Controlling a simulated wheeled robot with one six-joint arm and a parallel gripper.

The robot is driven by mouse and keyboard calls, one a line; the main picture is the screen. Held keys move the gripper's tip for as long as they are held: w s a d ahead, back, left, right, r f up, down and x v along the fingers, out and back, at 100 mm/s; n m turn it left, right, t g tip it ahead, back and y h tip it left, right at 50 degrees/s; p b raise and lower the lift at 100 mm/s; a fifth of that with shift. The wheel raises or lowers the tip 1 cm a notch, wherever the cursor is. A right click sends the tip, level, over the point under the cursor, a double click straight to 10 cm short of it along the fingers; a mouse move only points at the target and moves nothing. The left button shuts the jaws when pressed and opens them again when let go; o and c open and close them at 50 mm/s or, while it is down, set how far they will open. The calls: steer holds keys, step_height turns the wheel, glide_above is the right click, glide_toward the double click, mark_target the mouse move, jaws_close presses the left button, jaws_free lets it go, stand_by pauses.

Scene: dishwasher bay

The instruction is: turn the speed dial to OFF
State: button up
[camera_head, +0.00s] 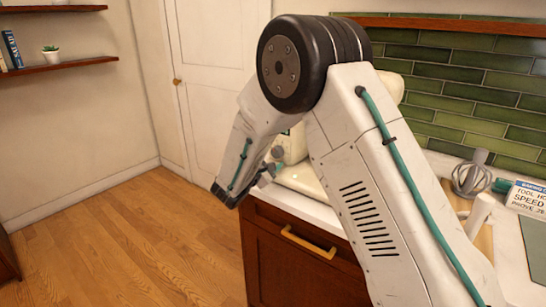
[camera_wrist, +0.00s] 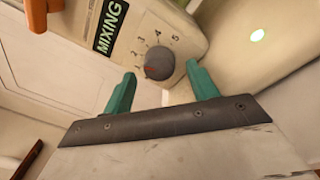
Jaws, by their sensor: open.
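The speed dial (camera_wrist: 159,62) is a round grey knob on the cream mixer (camera_wrist: 185,30), below a MIXING label (camera_wrist: 110,25). Numbers up to 5 curve around its upper side. A reddish mark sits on its lower left; I cannot tell which setting it marks. My gripper (camera_wrist: 160,72) is open, with one green finger on each side of the dial's lower part. I cannot tell whether they touch it. In the head view, my arm hides most of the mixer (camera_head: 303,178) on the counter.
An orange lever (camera_wrist: 40,14) sits at the wrist view's upper left. In the head view, a wooden cabinet (camera_head: 268,258) with a brass handle (camera_head: 308,243) stands under the counter. A whisk (camera_head: 471,174) and a sign (camera_head: 526,199) are at right. The floor at left is clear.

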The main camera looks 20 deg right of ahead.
steer(key=shift+w+d, duration=0.45)
steer(key=shift+d, duration=0.05)
steer(key=c, duration=1)
